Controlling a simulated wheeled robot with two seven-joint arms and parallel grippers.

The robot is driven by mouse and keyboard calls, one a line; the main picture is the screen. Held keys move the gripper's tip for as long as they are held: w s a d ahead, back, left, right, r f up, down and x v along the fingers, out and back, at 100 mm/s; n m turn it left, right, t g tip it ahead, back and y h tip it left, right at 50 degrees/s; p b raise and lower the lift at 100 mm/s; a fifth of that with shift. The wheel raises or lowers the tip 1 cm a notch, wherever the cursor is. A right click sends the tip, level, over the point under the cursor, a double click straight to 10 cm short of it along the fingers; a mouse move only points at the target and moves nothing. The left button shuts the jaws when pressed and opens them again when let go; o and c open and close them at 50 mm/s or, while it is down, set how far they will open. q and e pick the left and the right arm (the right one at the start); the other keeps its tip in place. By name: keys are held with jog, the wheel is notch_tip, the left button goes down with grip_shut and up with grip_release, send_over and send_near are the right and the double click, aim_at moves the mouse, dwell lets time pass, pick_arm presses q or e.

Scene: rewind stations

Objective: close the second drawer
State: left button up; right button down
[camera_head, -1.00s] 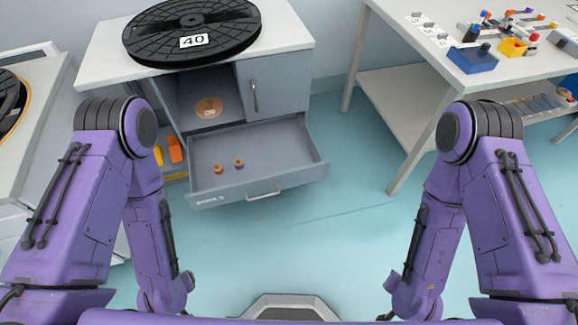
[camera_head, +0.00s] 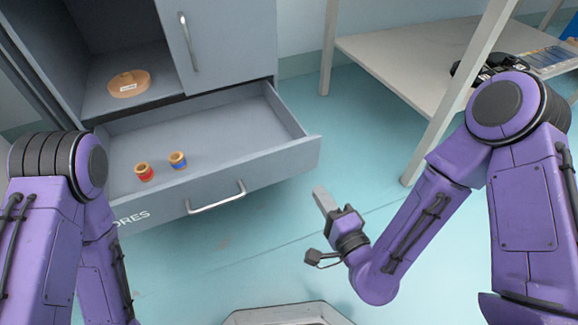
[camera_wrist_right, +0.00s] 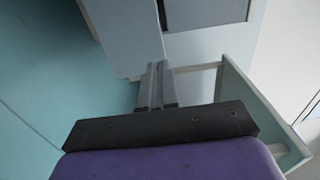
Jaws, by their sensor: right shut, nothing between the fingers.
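The drawer (camera_head: 270,176) is pulled out of the grey cabinet (camera_head: 235,40). Its front carries a metal bar handle (camera_head: 216,197) and lettering ending in "ORES". Inside lie a red-banded spool (camera_head: 144,172) and a blue-banded spool (camera_head: 178,160). My right gripper (camera_head: 321,198) is shut and empty, just off the right end of the drawer front, pointing towards the cabinet. In the right wrist view, the shut fingers (camera_wrist_right: 156,85) point at the cabinet, with the open drawer (camera_wrist_right: 240,85) to their right. My left gripper is out of view; only its arm shows.
A tan roll (camera_head: 128,84) sits in the open compartment above the drawer, beside a shut cabinet door. A pale table (camera_head: 405,60) with legs and a lower shelf stands at the right. The floor (camera_head: 255,260) in front of the drawer is clear.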

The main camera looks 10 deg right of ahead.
send_near(289, 147)
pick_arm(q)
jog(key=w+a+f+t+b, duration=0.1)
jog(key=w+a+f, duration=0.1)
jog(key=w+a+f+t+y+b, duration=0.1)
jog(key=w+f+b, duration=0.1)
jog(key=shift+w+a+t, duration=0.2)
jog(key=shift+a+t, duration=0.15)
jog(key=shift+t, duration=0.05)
pick_arm(e)
jog(key=x, duration=0.6)
jog(key=shift+w+f, duration=0.15)
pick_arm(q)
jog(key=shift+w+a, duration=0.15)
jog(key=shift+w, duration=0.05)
pick_arm(e)
jog(key=shift+w+a, duration=0.15)
jog(key=shift+w, duration=0.1)
